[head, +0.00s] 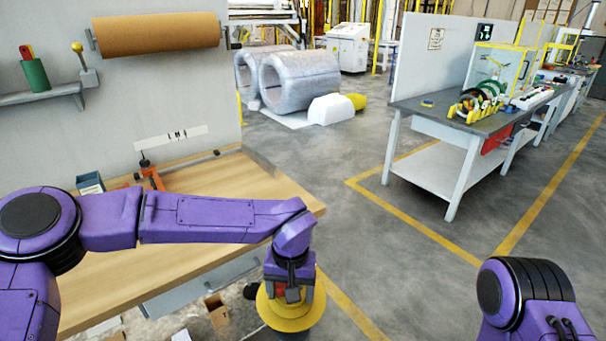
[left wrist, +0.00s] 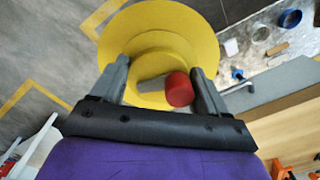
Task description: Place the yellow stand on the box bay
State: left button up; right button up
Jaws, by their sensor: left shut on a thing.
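The yellow stand (head: 290,318) is a round, stepped yellow piece with a wide rim, held below my left gripper (head: 290,290) just off the right front corner of the wooden bench. In the left wrist view the yellow stand (left wrist: 165,30) sits between the two fingers of my left gripper (left wrist: 160,68), which is shut on it. A red round piece (left wrist: 179,89) shows at the stand's middle, by the right finger. My right gripper is out of view; only part of its arm shows at lower right. I cannot tell which place is the box bay.
The wooden bench (head: 255,190) stands at left with a drawer (head: 205,287) under it. Small cardboard boxes (head: 216,310) lie below. A grey-topped workbench (head: 430,112) with coils stands at right. Open grey floor (head: 385,240) with yellow lines lies between them.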

aim_at(244, 175)
jog(key=z, duration=2.3)
jog(key=k, duration=1.3)
jog(key=u, duration=1.6)
jog(key=i, duration=0.45)
